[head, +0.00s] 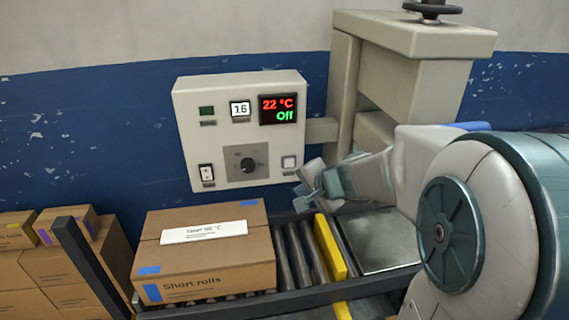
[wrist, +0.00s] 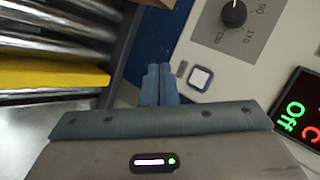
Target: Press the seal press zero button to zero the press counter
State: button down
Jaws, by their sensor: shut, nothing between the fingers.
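The cream control box (head: 220,160) is mounted in front of the blue-and-grey wall. Its counter window (head: 240,108) reads 16, and the display (head: 278,109) reads 22 °C and Off. A square white button (head: 288,162) sits at its lower right; it also shows in the wrist view (wrist: 200,78). Its label is too small to read. My gripper (head: 305,188) is shut and empty, just below and right of that button. In the wrist view the closed fingertips (wrist: 158,72) are left of the button, with an apparent gap between.
A dial (head: 247,164) and a rocker switch (head: 206,173) share the panel. The seal press (head: 410,50) stands right of the box. Below are a roller conveyor (head: 295,255), a yellow bar (head: 329,247) and a Short rolls carton (head: 205,262). More cartons (head: 60,265) are stacked left.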

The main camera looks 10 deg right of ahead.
aim_at(289, 163)
jog(key=shift+w, duration=0.15)
jog(key=w+p, duration=0.2)
jog(key=w, duration=0.6)
jog(key=shift+w, duration=0.25)
jog(key=shift+w, duration=0.1)
dwell(2.0)
jog(key=shift+w, duration=0.35)
jog(key=shift+w, duration=0.45)
dwell(0.6)
jog(key=shift+s+b, duration=0.2)
jog(key=shift+b, duration=0.2)
jog(key=shift+s+b, duration=0.3)
jog(key=shift+s, duration=0.4)
